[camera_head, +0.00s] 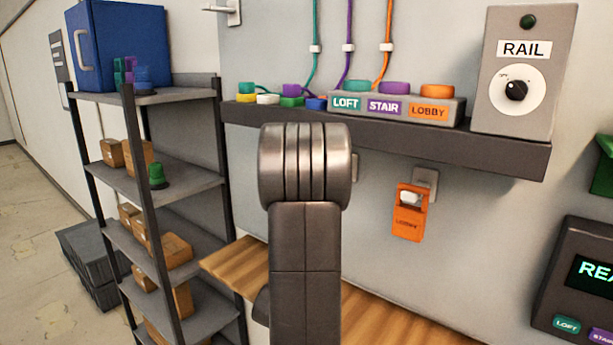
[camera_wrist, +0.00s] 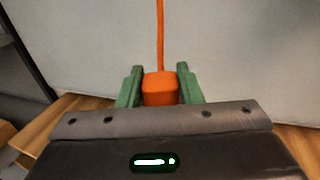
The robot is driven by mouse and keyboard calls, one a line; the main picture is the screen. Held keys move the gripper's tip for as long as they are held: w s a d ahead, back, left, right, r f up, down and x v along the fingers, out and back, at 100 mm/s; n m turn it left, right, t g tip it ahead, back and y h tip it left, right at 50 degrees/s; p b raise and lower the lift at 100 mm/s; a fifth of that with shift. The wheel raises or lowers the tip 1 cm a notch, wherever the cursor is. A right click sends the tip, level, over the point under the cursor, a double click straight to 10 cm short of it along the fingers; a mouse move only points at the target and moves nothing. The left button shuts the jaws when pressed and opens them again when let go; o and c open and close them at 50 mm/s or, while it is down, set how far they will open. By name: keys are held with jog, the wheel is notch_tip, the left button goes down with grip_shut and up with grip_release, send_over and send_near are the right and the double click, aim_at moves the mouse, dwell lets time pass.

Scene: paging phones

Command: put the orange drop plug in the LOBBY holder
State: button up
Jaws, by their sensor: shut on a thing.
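The orange drop plug (camera_wrist: 160,88) is between the two green fingers of my gripper (camera_wrist: 159,72) in the wrist view. The fingers are shut on it, and an orange cord (camera_wrist: 160,35) runs straight up from it. In the head view my own arm hides the gripper and plug. The orange LOBBY holder (camera_head: 408,224) hangs on the wall below the dark shelf in the head view, right of my arm. A pale piece shows in its upper opening. The distance between plug and holder cannot be told.
The dark wall shelf (camera_head: 500,150) carries a grey block (camera_head: 452,108) labelled LOFT, STAIR and LOBBY, several coloured caps and a RAIL box (camera_head: 540,75). A wooden surface (camera_head: 375,318) lies below. A storage rack (camera_head: 190,185) with boxes stands left. A dark display unit (camera_head: 575,240) is at right.

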jog(key=shift+n+y, duration=0.4)
jog(key=shift+y, duration=0.2)
jog(key=w+f, duration=0.1)
jog(key=f, duration=0.3)
jog(key=w+f+b, duration=0.1)
jog(key=f, duration=0.3)
jog(key=w+f+b, duration=0.1)
jog(key=f, duration=0.3)
jog(key=shift+w+a+f, duration=0.3)
jog(key=shift+a, duration=0.1)
jog(key=shift+f+b, duration=0.2)
jog(key=shift+b, duration=0.1)
